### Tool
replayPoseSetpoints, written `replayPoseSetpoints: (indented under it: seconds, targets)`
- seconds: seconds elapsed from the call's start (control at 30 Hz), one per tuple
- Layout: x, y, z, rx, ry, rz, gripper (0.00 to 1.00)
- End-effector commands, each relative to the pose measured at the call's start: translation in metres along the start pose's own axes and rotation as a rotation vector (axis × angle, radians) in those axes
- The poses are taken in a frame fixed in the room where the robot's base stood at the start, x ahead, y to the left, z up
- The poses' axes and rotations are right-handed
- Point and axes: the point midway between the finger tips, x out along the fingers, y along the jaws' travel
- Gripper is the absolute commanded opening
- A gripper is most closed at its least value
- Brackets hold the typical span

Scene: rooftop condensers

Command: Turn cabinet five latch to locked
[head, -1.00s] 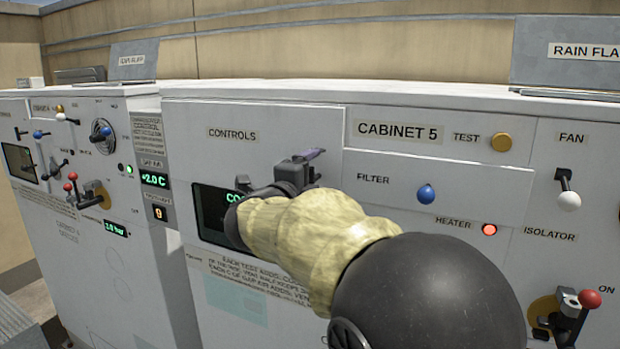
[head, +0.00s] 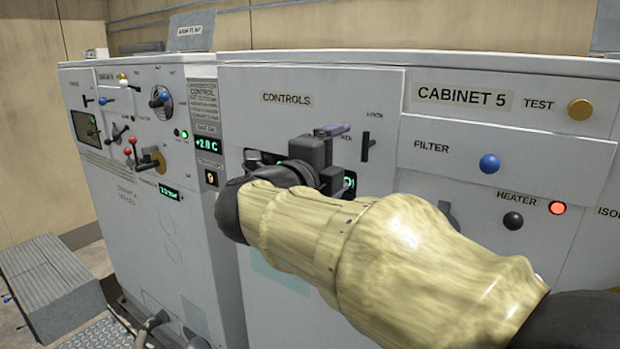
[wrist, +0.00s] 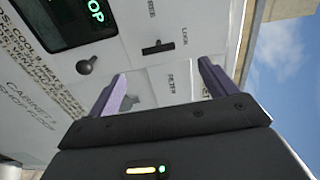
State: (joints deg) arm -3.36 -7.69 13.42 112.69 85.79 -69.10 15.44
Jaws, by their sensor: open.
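The cabinet five front (head: 235,110) fills the middle and right of the head view. On its controls panel a black bar handle (head: 368,146) stands upright under a small label that seems to read LOCK or LATCH. The same handle shows in the wrist view (wrist: 158,47), beyond the fingertips. My gripper (head: 338,158) is open and empty, to the left of the handle in the head view and apart from the panel as far as I can tell. In the wrist view its purple fingers (wrist: 163,84) are spread wide. My gripper and arm hide part of the panel and its display.
A blue filter knob (head: 489,164), a yellow test button (head: 579,109), a lit red heater lamp (head: 557,208) and a black knob (head: 513,221) lie to the right. A black lever (wrist: 88,66) shows in the wrist view. Another cabinet (head: 150,215) stands left.

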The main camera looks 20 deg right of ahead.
Motion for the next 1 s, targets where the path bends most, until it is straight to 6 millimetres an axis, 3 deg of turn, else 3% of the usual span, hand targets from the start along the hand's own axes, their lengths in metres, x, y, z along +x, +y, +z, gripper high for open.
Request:
replayPoseSetpoints:
  seconds: [0.2, 0.4, 0.8, 1.0]
  targets:
    - [-0.043, 0.001, 0.000, 0.003, -0.003, -0.002, 0.85]
    - [-0.063, 0.000, 0.000, 0.001, 0.000, -0.001, 0.85]
    - [-0.063, -0.001, 0.002, -0.010, -0.010, -0.008, 0.85]
    - [-0.046, 0.011, 0.034, -0.152, -0.157, -0.090, 0.85]
